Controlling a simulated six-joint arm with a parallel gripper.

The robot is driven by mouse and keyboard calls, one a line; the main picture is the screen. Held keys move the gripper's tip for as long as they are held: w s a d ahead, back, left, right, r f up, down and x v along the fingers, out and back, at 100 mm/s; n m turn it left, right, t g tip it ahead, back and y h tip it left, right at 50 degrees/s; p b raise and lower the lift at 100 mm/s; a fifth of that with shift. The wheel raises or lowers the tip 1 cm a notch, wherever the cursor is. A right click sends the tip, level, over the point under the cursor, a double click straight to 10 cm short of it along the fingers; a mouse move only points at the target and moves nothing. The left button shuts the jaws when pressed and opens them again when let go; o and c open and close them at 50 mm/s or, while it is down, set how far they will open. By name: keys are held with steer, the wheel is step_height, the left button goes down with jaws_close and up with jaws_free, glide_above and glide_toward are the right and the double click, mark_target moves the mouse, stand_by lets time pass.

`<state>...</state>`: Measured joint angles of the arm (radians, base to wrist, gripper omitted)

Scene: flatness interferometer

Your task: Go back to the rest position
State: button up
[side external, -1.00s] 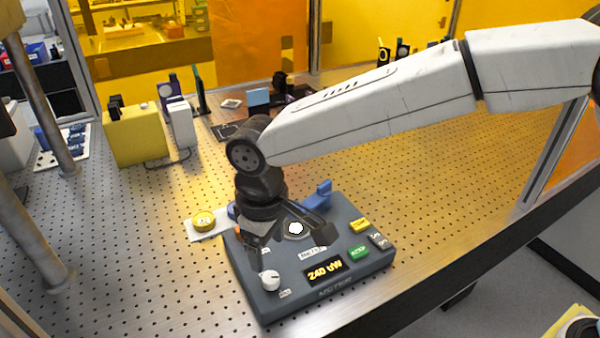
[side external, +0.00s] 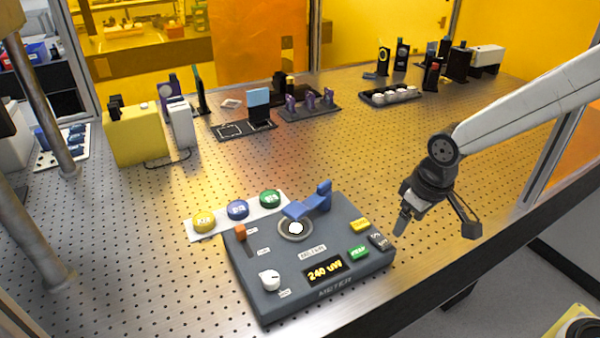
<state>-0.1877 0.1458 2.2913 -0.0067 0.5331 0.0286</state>
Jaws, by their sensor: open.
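My gripper (side external: 437,228) is open and empty, with its fingers spread. It hangs above the front edge of the table, to the right of the meter and apart from it. The grey meter box (side external: 258,252) lies on the perforated table. Its display (side external: 324,271) reads 240 uW. A white knob (side external: 269,279), an orange switch (side external: 240,233), a blue lever (side external: 310,203) and a round port with a bright white centre (side external: 296,229) are on its top. Yellow (side external: 360,225) and green (side external: 358,252) buttons are at its right.
Yellow (side external: 203,219), blue (side external: 237,209) and green (side external: 270,198) round caps sit on a white strip behind the meter. A yellow box (side external: 134,137) stands back left. A tray of white discs (side external: 390,95) and optics stand at the back. The middle of the table (side external: 350,150) is clear.

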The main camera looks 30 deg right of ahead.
steer(key=shift+m+t, duration=0.3)
steer(key=shift+m, duration=0.6)
steer(key=s+d, duration=0.2)
steer(key=s+d+f, duration=0.1)
steer(key=s+d, duration=0.1)
steer(key=s+d+f, duration=0.1)
steer(key=s+d, duration=0.1)
steer(key=shift+s+d, duration=0.1)
steer(key=shift+d, duration=0.1)
stand_by(0.7)
